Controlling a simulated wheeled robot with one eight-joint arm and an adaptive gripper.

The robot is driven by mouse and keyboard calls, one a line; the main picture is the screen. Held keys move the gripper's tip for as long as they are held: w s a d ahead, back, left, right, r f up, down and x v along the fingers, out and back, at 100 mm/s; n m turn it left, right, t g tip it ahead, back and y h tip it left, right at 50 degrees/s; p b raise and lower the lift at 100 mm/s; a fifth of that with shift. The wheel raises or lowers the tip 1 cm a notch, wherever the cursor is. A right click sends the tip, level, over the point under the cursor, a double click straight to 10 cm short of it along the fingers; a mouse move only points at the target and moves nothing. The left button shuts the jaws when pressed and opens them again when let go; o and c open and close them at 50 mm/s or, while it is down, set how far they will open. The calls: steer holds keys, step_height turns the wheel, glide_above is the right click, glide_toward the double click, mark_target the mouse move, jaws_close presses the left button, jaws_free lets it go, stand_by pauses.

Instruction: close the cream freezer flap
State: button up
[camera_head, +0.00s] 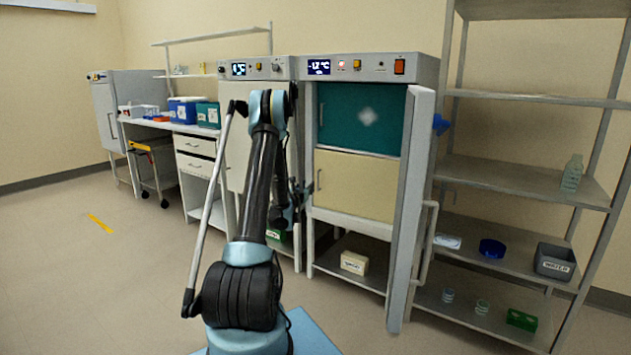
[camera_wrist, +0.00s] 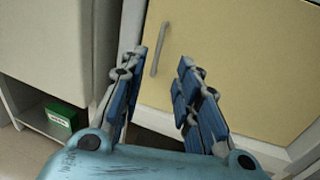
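The cream freezer flap (camera_head: 357,187) is the lower inner panel of the right-hand cabinet, below a teal flap (camera_head: 345,117). It looks about flush with its frame, but I cannot tell whether a small gap stays. The flap fills the upper right of the wrist view (camera_wrist: 235,60), with its upright grey handle (camera_wrist: 160,50) near its left edge. My gripper (camera_wrist: 158,100) is open and empty, its blue-padded fingers apart in front of the flap's lower left part, below the handle. In the head view, my gripper (camera_head: 301,193) is small and partly hidden by my arm.
The cabinet's tall outer door (camera_head: 410,215) stands open on the right, its edge facing me. A metal shelf rack (camera_head: 520,180) is right of it. A cream box (camera_head: 354,262) sits on the shelf below the flap. Open floor (camera_head: 70,260) lies to the left.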

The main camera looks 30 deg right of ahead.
steer(key=x, duration=1.5)
steer(key=shift+w+d, duration=0.15)
steer(key=shift+d, duration=0.15)
steer(key=shift+w+a, duration=0.1)
jaws_close()
